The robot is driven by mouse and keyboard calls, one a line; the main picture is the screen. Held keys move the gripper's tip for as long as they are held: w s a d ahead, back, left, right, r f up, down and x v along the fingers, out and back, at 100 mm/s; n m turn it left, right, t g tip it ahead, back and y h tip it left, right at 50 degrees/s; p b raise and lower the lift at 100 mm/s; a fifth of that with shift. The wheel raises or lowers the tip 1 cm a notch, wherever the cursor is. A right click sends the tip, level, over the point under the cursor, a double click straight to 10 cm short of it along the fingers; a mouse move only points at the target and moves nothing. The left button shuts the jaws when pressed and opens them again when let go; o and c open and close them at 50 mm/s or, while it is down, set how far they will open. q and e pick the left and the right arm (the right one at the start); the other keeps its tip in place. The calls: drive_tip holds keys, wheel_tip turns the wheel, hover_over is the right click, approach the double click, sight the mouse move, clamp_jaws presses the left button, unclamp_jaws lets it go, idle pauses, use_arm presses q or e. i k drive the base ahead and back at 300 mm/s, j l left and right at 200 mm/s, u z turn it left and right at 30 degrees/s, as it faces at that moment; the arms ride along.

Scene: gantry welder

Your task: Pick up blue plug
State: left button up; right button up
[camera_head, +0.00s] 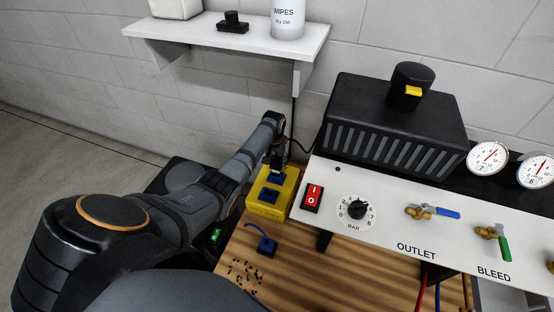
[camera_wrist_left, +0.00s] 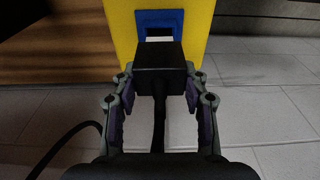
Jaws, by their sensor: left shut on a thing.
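The blue plug (camera_head: 267,244) stands on the wooden table with a short blue cable, apart from my grippers. A yellow box (camera_head: 285,207) with blue sockets (camera_head: 269,196) on its top stands farther back on the table. My left gripper (camera_head: 277,158) is at the back end of the yellow box. In the left wrist view, my left gripper (camera_wrist_left: 160,105) is shut on a black plug (camera_wrist_left: 160,66) with a black cable. The black plug is close to a blue socket (camera_wrist_left: 160,18); I cannot tell whether it touches. My right gripper is not in view.
A white panel (camera_head: 385,240) with a red switch (camera_head: 313,196), a knob and valves stands to the right, below a black slotted unit (camera_head: 390,125). A wall shelf (camera_head: 240,38) hangs above. Small dark bits (camera_head: 244,274) lie on the wooden table (camera_head: 315,280).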

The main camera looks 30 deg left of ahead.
sight(268, 245)
drive_tip(key=k+j+u, duration=0.35)
drive_tip(key=j, duration=0.35)
drive_tip(key=k+j+u, duration=0.35)
drive_tip(key=j, duration=0.4)
drive_tip(key=k+j+u, duration=0.2)
drive_tip(key=j, duration=0.25)
